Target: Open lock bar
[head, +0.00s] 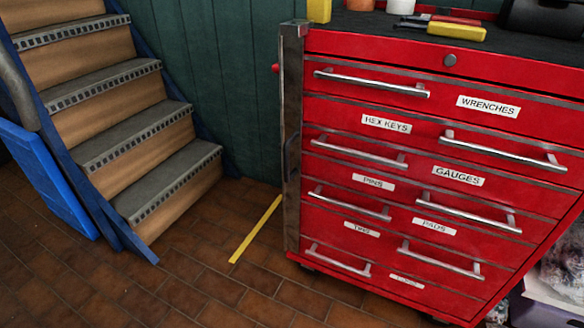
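The lock bar (292,140) is a dark metallic upright strip along the left front edge of the red tool chest (440,58). It runs from the chest's top to near its bottom and stands beside the drawer fronts. A small handle-like shape (290,158) shows partway down the bar. A red knob (275,68) sticks out to the left near the bar's upper part. Neither of my grippers shows in the head view.
Stairs (145,135) with blue rails stand at the left. A yellow stripe (255,230) marks the tiled floor between stairs and chest, where floor is clear. Tools, including a yellow-handled one (456,32), lie on the chest top. A box (545,290) stands at the lower right.

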